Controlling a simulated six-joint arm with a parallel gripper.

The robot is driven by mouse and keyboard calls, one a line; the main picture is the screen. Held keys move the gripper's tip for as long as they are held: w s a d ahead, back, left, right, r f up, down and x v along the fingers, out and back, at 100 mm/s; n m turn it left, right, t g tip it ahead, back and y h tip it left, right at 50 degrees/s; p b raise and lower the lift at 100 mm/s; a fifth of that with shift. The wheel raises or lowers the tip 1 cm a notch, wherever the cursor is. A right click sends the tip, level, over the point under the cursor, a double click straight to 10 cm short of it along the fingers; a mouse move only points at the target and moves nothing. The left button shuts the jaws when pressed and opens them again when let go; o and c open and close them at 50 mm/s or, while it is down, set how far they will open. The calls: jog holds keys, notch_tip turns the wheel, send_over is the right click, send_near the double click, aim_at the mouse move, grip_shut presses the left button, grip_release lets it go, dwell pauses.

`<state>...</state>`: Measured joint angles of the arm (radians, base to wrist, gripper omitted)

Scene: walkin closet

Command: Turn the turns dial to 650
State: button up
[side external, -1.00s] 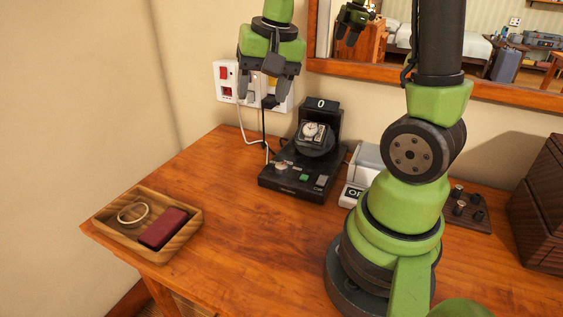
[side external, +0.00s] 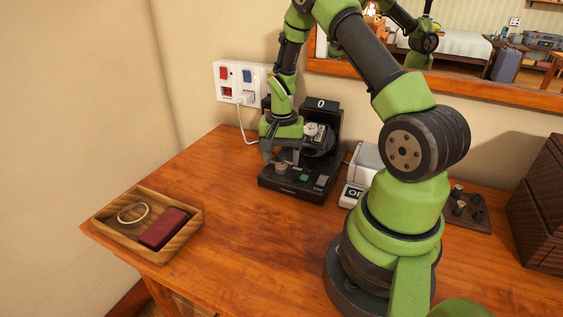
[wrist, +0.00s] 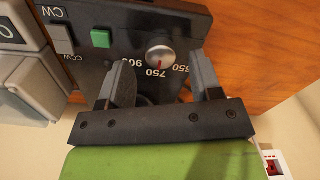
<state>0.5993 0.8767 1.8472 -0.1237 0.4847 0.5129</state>
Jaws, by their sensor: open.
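The turns dial (wrist: 160,55) is a silver round knob on the front of a black watch winder (side external: 290,188). Its red mark points towards the printed 750; 900 and 650 are printed to either side. In the side view the dial (side external: 281,168) is at the winder's front left. My gripper (side external: 282,157) is open and points down just above the dial. In the wrist view the fingers of my gripper (wrist: 160,62) stand on either side of the knob, with gaps visible. The winder's small display (side external: 320,104) reads 0.
A green button (wrist: 101,38) and a CW/CCW switch (wrist: 62,39) are beside the dial. A wooden tray (side external: 155,255) stands at the table's left. A wall socket panel (side external: 240,80) is behind. A white box (side external: 365,160) is right of the winder.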

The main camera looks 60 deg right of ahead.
jog(key=shift+f, duration=1.05)
jog(key=shift+c, duration=0.4)
jog(key=c, duration=0.9)
jog(key=shift+o, duration=0.2)
jog(key=shift+n, duration=0.4)
jog(key=n, duration=0.3)
jog(key=shift+r+n, duration=0.1)
jog(key=shift+n, duration=2.4)
